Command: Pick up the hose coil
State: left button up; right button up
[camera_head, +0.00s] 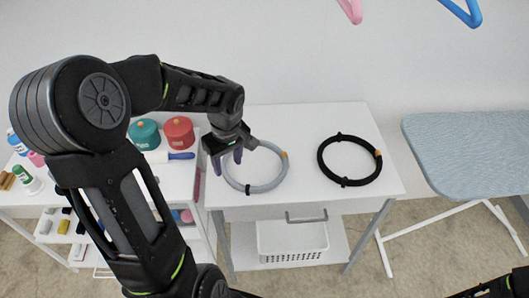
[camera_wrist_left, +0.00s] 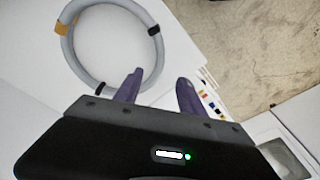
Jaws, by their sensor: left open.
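A light grey hose coil (camera_head: 283,172) with dark ties and a yellow-orange tag lies flat on the left part of a white table. It also shows in the left wrist view (camera_wrist_left: 157,52), at the upper left. My left gripper (camera_head: 229,157) is open at the coil's left side in the head view and hides part of its rim. In the left wrist view its two purple fingers (camera_wrist_left: 158,86) are apart, with nothing between them; the left finger is close to the coil's edge. I cannot tell whether it touches. My right gripper is not in view.
A similar black coil (camera_head: 360,182) lies to the right on the white table (camera_head: 308,118). A white basket (camera_head: 292,240) is on the shelf below. A shelf unit with teal (camera_head: 144,135) and red (camera_head: 179,133) items stands left. An ironing board (camera_head: 470,150) stands right.

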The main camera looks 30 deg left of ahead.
aim_at(229, 175)
pick_arm(q)
jog(key=shift+w, duration=0.1)
jog(key=shift+s, duration=0.25)
jog(key=shift+w+a+f, duration=0.1)
jog(key=shift+f, duration=0.55)
jog(key=shift+w+a+f, duration=0.1)
jog(key=shift+f, duration=0.5)
jog(key=shift+d, duration=0.1)
jog(key=shift+f, duration=0.1)
jog(key=shift+f+p, duration=0.3)
jog(key=shift+p, duration=0.05)
jog(key=f, duration=0.3)
jog(key=f+p, duration=0.1)
jog(key=shift+w+a+f, duration=0.2)
jog(key=shift+w+a, duration=0.15)
jog(key=shift+c, duration=0.4)
